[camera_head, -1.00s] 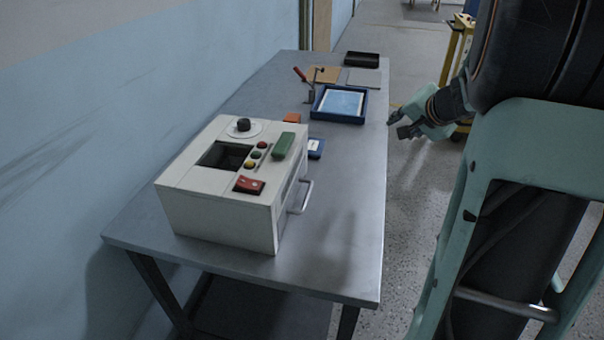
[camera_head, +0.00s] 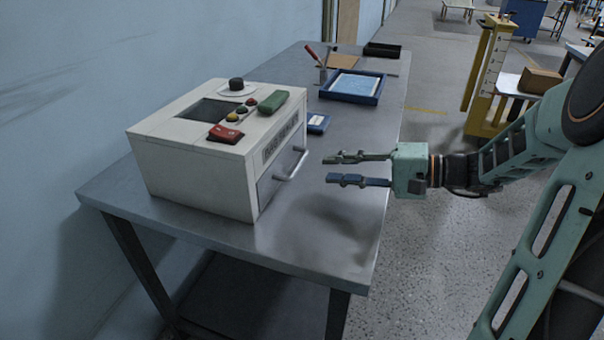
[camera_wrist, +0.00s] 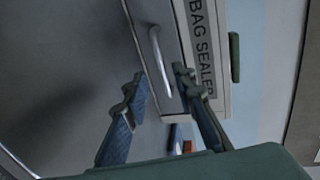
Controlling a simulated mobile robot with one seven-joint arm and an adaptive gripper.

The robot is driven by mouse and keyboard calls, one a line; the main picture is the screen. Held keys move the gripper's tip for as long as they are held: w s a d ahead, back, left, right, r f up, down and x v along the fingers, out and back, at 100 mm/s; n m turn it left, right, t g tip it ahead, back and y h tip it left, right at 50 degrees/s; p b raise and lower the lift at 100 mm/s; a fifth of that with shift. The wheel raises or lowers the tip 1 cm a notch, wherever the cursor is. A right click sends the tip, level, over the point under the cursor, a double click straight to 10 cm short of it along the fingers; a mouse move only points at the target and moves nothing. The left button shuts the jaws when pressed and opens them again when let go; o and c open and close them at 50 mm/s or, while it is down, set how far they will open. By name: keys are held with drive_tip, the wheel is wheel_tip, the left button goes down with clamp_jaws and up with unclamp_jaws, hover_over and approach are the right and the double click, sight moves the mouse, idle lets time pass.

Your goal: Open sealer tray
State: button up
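The bag sealer (camera_head: 205,160) is a cream box near the front of the metal table. Its grey tray front (camera_head: 280,179) looks closed in the side facing my gripper. A silver bar handle (camera_head: 292,165) stands out from it; the handle also shows in the wrist view (camera_wrist: 160,60), with the lettering "BAG SEALER" beside it. My gripper (camera_head: 328,170) is open and empty, a short way right of the handle and pointing at it. In the wrist view its fingers (camera_wrist: 160,82) are spread, with the handle ahead of them and not between them.
The table (camera_head: 330,240) is bare in front of the sealer. A blue tray (camera_head: 353,87), a small blue box (camera_head: 318,123) and a black tray (camera_head: 383,50) lie toward the back. A yellow cart (camera_head: 490,75) stands on the floor beyond. A wall borders the left.

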sight(297, 166)
drive_tip(key=b+x, duration=0.2)
drive_tip(key=x, duration=0.7)
drive_tip(key=shift+w+a+f, duration=0.1)
drive_tip(key=shift+w+a, duration=0.05)
drive_tip(key=shift+a, duration=0.1)
clamp_jaws()
